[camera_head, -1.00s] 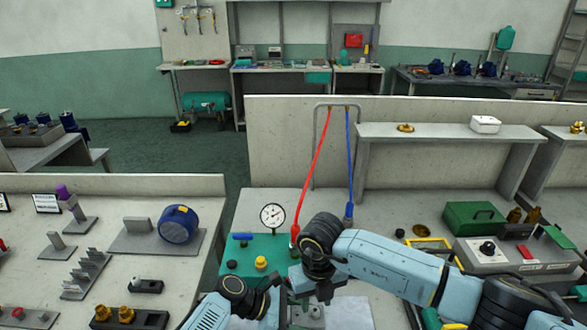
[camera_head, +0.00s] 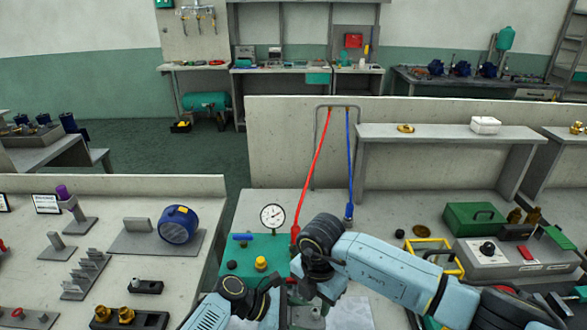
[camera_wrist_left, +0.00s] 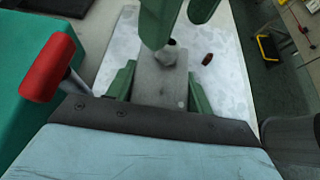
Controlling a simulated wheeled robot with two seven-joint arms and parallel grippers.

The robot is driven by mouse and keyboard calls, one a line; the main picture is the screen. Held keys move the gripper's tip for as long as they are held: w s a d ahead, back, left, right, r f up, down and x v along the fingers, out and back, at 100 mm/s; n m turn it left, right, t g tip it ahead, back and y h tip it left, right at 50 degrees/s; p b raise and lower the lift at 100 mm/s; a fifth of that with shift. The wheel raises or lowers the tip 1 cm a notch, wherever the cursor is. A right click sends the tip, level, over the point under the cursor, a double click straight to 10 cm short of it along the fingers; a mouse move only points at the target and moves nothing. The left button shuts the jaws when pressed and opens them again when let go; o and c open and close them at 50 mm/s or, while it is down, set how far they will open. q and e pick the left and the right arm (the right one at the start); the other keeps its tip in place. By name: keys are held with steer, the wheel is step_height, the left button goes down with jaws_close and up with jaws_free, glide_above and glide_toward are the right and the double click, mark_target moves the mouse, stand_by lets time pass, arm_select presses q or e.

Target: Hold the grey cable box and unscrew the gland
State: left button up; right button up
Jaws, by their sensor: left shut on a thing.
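The grey cable box (camera_wrist_left: 162,84) stands over a white mat (camera_wrist_left: 112,62) in the left wrist view. My left gripper (camera_wrist_left: 160,92) is shut on it, one green finger on each side. A short, darker round stub, seemingly the gland (camera_wrist_left: 169,50), rises from the box's top. My right gripper (camera_wrist_left: 184,24) comes in from above in that view. Its two green fingers are apart, and one tip is close to the stub; I cannot tell whether it touches. In the head view my right gripper (camera_head: 308,292) hides most of the box.
A small brown piece (camera_wrist_left: 207,59) lies on the mat beside the box. A red-handled lever (camera_wrist_left: 48,68) stands close by on the left. A gauge (camera_head: 272,217) and red and blue hoses (camera_head: 349,165) stand behind the grippers. A yellow frame (camera_head: 432,247) is to the right.

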mark_target(315, 311)
steer(key=shift+f, duration=0.15)
steer(key=shift+f, duration=1.5)
steer(key=shift+c, duration=0.4)
steer(key=c, duration=0.7)
